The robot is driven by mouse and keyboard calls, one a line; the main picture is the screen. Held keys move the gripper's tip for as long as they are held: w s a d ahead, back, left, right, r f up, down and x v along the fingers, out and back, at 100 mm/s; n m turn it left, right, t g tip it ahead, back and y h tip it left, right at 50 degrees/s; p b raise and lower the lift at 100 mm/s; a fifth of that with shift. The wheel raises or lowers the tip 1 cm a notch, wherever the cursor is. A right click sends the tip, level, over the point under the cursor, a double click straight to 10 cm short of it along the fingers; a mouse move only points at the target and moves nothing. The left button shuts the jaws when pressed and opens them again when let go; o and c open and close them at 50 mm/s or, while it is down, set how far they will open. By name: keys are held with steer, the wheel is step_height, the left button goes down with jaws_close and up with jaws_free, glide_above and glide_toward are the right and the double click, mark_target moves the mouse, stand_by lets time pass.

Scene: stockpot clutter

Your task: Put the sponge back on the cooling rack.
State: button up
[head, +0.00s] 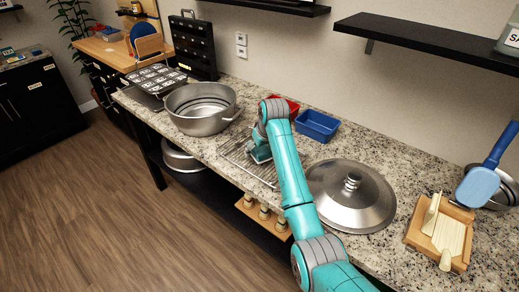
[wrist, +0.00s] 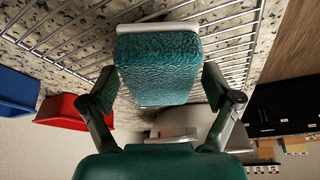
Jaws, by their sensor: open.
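The sponge (wrist: 158,65), a textured teal block with a pale strip at its far end, fills the middle of the wrist view. The wire cooling rack (wrist: 235,40) shows behind it and to both sides. My gripper (wrist: 158,80) is open, with one finger on each side of the sponge, close to its edges. I cannot tell whether the fingers touch it or whether it rests on the wires. In the head view, the rack (head: 235,150) lies on the granite counter, partly hidden by my arm. The sponge is hard to tell apart from my gripper there.
A steel pot (head: 201,112) stands left of the rack, and a large domed lid (head: 345,200) lies to its right. A blue bin (head: 317,125) and a red bin (head: 291,106) stand behind. A wooden board (head: 440,235) is farther right.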

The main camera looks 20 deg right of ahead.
steer(key=v, duration=1.2)
